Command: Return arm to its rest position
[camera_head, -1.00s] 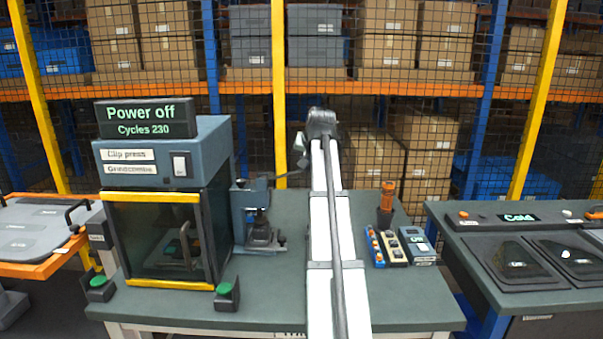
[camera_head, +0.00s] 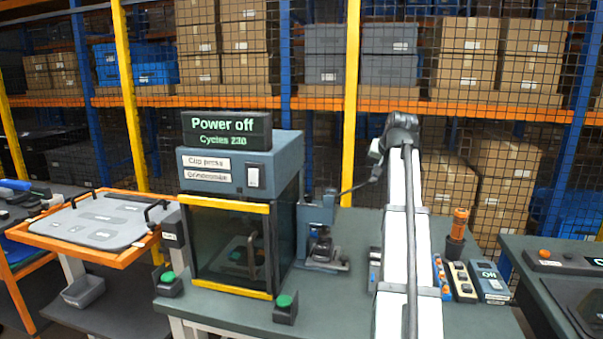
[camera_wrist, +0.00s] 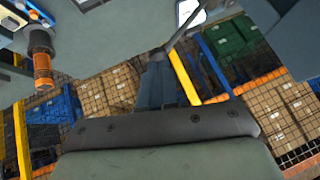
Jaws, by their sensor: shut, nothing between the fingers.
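My arm stands extended over the bench, its white links running up the picture to a dark joint at the top in the head view. My gripper shows in the wrist view as dark fingers (camera_wrist: 157,82) close together, shut and empty. In the head view the gripper end is small and mostly hidden near the top of the arm, so its exact place over the bench is hard to tell. The fingers appear apart from any object.
The clip press (camera_head: 230,235) stands left of my arm, its display reading "Power off". A small lever press (camera_head: 322,240) stands between them. An orange-handled tool (camera_head: 459,222) and switch boxes (camera_head: 490,282) sit right of my arm. An orange-framed tray (camera_head: 100,222) is far left.

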